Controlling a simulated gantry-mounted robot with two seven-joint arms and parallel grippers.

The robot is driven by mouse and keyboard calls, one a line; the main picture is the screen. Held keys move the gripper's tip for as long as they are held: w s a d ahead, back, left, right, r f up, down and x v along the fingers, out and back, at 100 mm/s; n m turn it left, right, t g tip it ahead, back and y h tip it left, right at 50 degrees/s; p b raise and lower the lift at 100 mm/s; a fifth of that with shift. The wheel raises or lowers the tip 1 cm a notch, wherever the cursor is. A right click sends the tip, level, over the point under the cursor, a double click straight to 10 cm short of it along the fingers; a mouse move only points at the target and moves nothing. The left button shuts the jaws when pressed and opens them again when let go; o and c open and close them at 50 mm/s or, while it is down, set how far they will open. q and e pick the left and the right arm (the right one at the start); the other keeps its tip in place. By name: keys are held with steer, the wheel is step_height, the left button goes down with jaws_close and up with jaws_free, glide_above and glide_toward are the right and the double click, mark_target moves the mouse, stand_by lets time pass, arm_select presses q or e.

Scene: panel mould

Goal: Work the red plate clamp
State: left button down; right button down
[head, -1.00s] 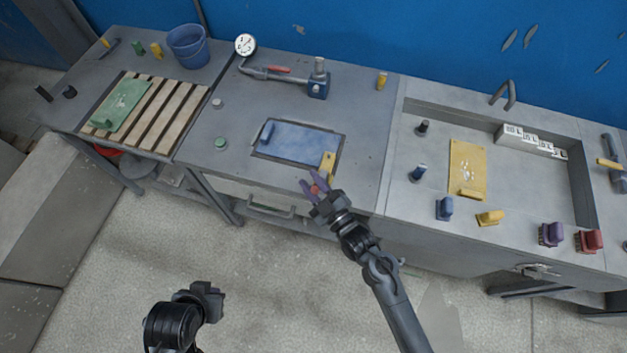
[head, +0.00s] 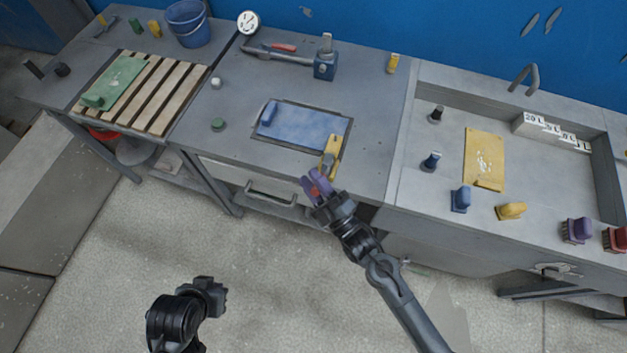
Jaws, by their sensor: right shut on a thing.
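A blue plate (head: 300,130) lies in a dark-edged recess in the bench top, behind the gripper. A yellow clamp-like piece (head: 333,150) stands at the plate's front right corner, just behind the fingers. My left gripper (head: 212,294) is low over the floor, away from the bench; its jaws are unclear.
A grey drawer handle (head: 270,193) sticks out below the bench edge, left of the gripper. A blue toggle device (head: 325,66) and gauge (head: 248,22) stand at the back. A sink-like basin with a yellow plate (head: 484,158) is at right. A slatted rack (head: 165,105) is at left.

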steer(key=c, duration=0.9)
jaws_free()
steer(key=shift+s, duration=0.1)
steer(key=v, duration=1)
steer(key=shift+s+d+f, duration=0.15)
steer(key=shift+s+d, duration=0.05)
steer(key=shift+s, duration=0.1)
steer(key=shift+c, duration=0.3)
